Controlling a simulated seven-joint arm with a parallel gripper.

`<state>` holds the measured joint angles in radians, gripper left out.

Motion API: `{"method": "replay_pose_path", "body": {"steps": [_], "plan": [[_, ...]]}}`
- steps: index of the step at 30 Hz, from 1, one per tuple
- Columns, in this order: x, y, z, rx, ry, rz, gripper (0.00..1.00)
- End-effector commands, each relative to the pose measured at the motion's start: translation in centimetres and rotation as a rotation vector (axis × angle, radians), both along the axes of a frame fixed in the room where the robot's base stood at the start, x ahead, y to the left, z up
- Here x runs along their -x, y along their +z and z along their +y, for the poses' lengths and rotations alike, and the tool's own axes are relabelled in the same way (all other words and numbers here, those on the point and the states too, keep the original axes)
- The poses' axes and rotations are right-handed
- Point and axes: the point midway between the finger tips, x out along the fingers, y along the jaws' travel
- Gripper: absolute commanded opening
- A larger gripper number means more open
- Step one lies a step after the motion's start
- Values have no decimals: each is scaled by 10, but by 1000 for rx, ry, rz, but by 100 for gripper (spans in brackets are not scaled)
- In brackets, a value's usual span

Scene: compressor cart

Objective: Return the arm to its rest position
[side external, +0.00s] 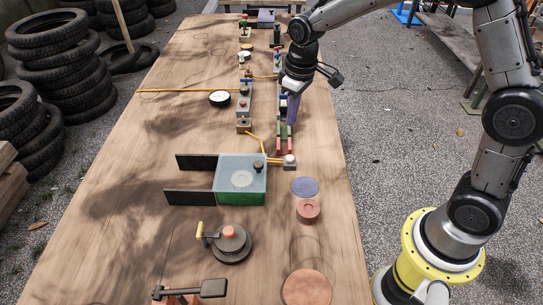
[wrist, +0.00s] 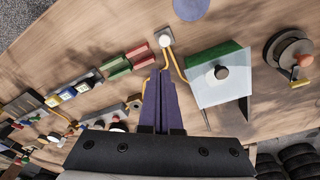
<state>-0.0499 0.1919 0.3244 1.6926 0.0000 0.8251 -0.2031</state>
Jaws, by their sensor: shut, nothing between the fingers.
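My gripper (side external: 292,122) hangs over the right side of the wooden table, pointing down, with its purple fingers shut and nothing between them. In the wrist view the fingers (wrist: 160,75) lie side by side. In the side view they appear just above a row of small red and green channel-shaped blocks (side external: 284,143). In the wrist view these blocks (wrist: 125,60) lie to the left of the fingertips. I cannot tell the exact height of the fingertips above the table.
A green box with a pale lid (side external: 242,172) and two dark flaps stands nearby. A yellow-hosed manifold (side external: 243,105) and round gauge (side external: 220,98) lie left. A blue disc (side external: 305,187), red puck (side external: 308,211) and black round fitting (side external: 232,244) are nearer. Tyres (side external: 65,75) stand off the table.

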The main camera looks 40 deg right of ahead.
Motion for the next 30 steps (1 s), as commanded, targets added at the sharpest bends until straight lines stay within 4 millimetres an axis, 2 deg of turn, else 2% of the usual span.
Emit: {"method": "replay_pose_path", "body": {"steps": [1, 6, 9, 13, 17, 22, 25, 28, 30], "plan": [[5, 27, -2, -3, -4, -53, 0], [47, 95, -9, -10, -30, -190, 0], [80, 124, -13, -17, -54, -258, 0], [129, 148, -16, -26, -88, -336, 0], [180, 156, -19, -39, -127, -403, 0], [233, 143, -21, -55, -179, -442, 0], [253, 127, -21, -62, -207, -425, 0], [261, 113, -21, -66, -229, -384, 0], [262, 112, -21, -69, -243, -380, 0]]}}
